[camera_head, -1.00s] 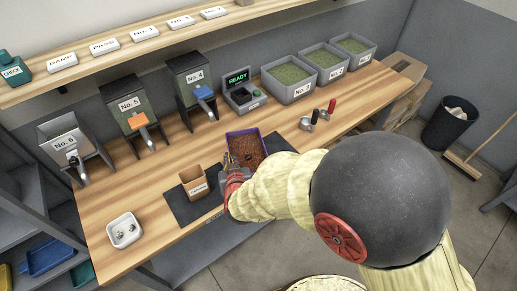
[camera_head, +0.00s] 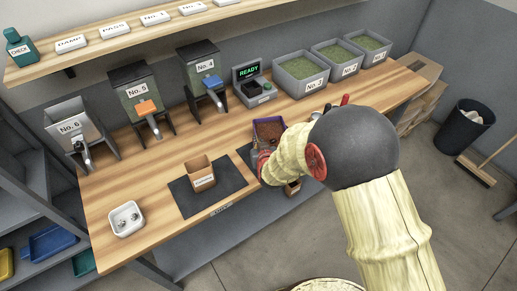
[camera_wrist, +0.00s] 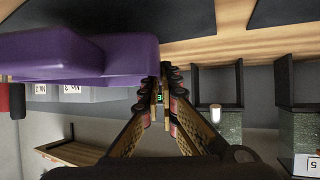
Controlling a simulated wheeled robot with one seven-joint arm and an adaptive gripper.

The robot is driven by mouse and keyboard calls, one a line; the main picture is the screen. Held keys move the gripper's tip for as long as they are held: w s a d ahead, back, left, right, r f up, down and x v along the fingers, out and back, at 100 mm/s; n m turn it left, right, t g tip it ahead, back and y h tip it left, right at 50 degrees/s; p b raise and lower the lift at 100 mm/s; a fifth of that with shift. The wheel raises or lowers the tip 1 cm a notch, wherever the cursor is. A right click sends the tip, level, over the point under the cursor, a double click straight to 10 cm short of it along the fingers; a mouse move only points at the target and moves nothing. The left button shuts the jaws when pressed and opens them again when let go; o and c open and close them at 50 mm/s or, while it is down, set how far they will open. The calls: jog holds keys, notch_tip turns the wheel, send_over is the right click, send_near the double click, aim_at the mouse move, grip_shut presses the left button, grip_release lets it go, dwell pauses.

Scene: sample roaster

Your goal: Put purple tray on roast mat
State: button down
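The purple tray (camera_head: 284,123) holds brown beans and is at the right middle of the bench in the head view. It also fills the upper left of the wrist view (camera_wrist: 80,55). My gripper (camera_wrist: 168,72) appears shut on the tray's edge, its fingertips close together there. My arm hides the tray's near right side in the head view. A dark mat (camera_head: 232,178) lies to the left with a brown labelled box (camera_head: 201,174) on it. Another dark mat (camera_head: 244,152) shows partly beside the tray; my arm hides the rest. Which mat is the roast mat I cannot read.
The scale (camera_head: 252,85) reads READY behind the tray. Grey bins of green beans (camera_head: 303,74) stand at the back right. Hoppers (camera_head: 140,92) stand at the back left. A white dish (camera_head: 125,219) sits at the front left. Bare wood lies between hoppers and mat.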

jog(key=shift+f+b, duration=0.45)
jog(key=shift+f, duration=1.15)
jog(key=shift+f, duration=0.2)
jog(key=c, duration=2.1)
grip_release()
jog(key=shift+o, duration=0.3)
